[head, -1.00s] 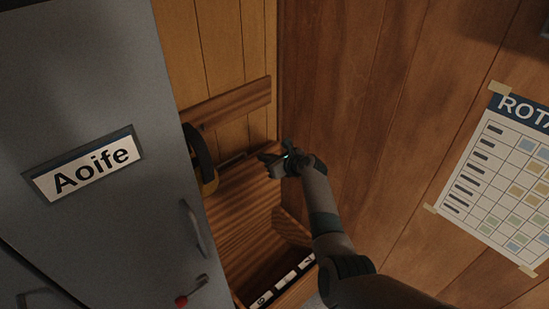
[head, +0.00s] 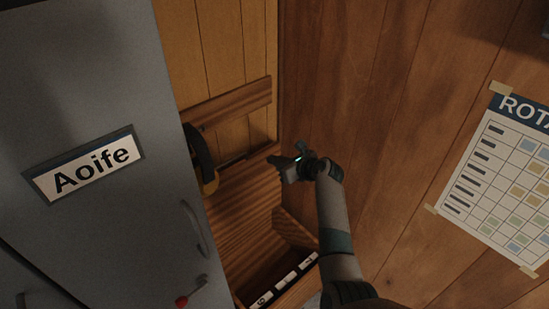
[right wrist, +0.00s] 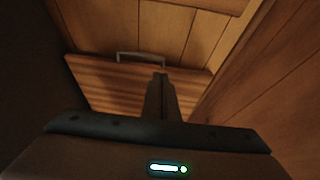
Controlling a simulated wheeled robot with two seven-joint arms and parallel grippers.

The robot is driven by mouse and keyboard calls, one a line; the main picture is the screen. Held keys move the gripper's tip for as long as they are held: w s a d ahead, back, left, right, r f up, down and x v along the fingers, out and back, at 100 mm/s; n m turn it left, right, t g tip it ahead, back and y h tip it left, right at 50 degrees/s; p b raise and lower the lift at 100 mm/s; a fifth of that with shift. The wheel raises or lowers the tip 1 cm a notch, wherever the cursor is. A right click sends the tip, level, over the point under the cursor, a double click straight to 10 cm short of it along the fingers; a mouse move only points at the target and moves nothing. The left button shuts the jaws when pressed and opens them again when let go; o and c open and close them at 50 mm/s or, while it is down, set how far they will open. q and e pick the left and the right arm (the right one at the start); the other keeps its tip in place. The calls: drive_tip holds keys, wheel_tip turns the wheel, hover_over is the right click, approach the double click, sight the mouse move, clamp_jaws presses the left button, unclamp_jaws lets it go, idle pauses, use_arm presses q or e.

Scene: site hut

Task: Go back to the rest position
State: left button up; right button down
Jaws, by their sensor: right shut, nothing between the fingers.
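My right gripper (head: 283,160) is shut and empty in the head view, in the air in front of the wooden corner, to the right of the grey locker. Its arm comes up from the bottom of the picture. In the right wrist view the shut fingers (right wrist: 160,95) point toward a wooden board (right wrist: 120,82) and hold nothing. My left gripper does not show in either view.
A grey locker (head: 85,90) labelled "Aoife" stands at the left, with a handle and a red knob (head: 182,301). A wooden box (head: 292,291) with white labels is below the gripper. A rota sheet (head: 500,180) is taped to the right wall.

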drive_tip(key=s+d+f+n+g+h+b, duration=0.25)
drive_tip(key=s+f+n, duration=0.25)
drive_tip(key=s+f, duration=0.7)
drive_tip(key=s+d+f+n+g+h+b, duration=0.1)
drive_tip(key=s+d+f+n+b, duration=0.4)
drive_tip(key=f, duration=1.4)
drive_tip(key=s+d+f+n+g+h+p, duration=0.15)
drive_tip(key=s+f+n, duration=0.25)
drive_tip(key=s+f, duration=0.9)
drive_tip(key=s+d+f+n+g+h+b, duration=0.1)
drive_tip(key=s+f+n, duration=0.4)
drive_tip(key=s, duration=0.9)
drive_tip(key=s+d+f+n+g+b, duration=0.2)
drive_tip(key=s+d+f+n, duration=0.3)
drive_tip(key=s+f, duration=0.6)
drive_tip(key=s+d+f+n+g+h+b, duration=0.1)
drive_tip(key=s+d+f+n+b, duration=0.2)
drive_tip(key=s, duration=1.6)
wheel_tip(320, 180, down, 6)
drive_tip(key=n+b, duration=0.1)
drive_tip(key=n, duration=0.3)
drive_tip(key=shift+d+r+h, duration=0.25)
drive_tip(key=shift+d+h, duration=0.05)
drive_tip(key=shift+s, duration=0.1)
